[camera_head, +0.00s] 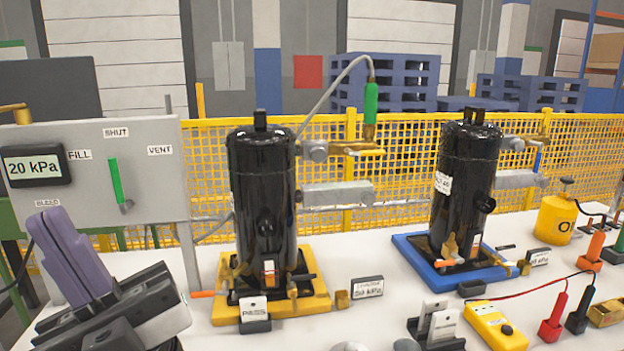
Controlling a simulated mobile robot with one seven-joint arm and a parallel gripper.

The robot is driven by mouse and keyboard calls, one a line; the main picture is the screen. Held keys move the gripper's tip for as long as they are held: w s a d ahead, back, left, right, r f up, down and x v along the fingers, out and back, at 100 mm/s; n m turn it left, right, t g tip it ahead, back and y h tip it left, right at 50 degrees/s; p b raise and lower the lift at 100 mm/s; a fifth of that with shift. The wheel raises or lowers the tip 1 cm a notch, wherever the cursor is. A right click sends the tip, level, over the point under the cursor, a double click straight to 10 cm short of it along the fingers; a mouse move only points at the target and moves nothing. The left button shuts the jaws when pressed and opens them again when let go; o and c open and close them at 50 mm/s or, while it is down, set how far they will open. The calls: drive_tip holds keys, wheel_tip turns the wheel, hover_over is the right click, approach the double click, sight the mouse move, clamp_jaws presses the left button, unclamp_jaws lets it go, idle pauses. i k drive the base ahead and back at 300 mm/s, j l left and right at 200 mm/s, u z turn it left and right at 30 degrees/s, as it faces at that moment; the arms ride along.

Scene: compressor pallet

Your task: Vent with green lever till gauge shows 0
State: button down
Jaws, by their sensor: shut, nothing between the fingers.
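The grey panel (160,190) at the left carries a dark gauge (35,166) that reads 20 kPa. The green lever (115,180) stands almost upright on it, under the SHUT label (116,132) and leaning slightly left. The FILL label (80,155) is to its left and the VENT label (160,150) to its right. My gripper (48,216) is at the lower left, its purple fingers together and pointing up, with nothing between them. It is below and left of the lever in the picture, apart from it, and partly covers the panel's lower part near the BLEED label (47,203).
A black compressor (262,190) on a yellow base (225,312) stands right of the panel, with pipes and a green-capped hose. Another black compressor (468,185) sits on a blue base (410,245). A yellow meter (495,325) with leads lies front right. Yellow mesh fencing (395,160) stands behind.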

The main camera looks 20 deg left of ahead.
sight(113, 166)
drive_tip(key=u, duration=1.6)
drive_tip(key=j+z, duration=0.2)
drive_tip(key=z, duration=0.3)
drive_tip(key=j+z, duration=0.15)
drive_tip(key=z, duration=0.3)
drive_tip(key=k+j+z, duration=0.15)
drive_tip(key=z, duration=0.35)
drive_tip(key=i+j, duration=0.1)
drive_tip(key=j, duration=0.2)
drive_tip(key=i+j, duration=0.1)
drive_tip(key=j, duration=0.2)
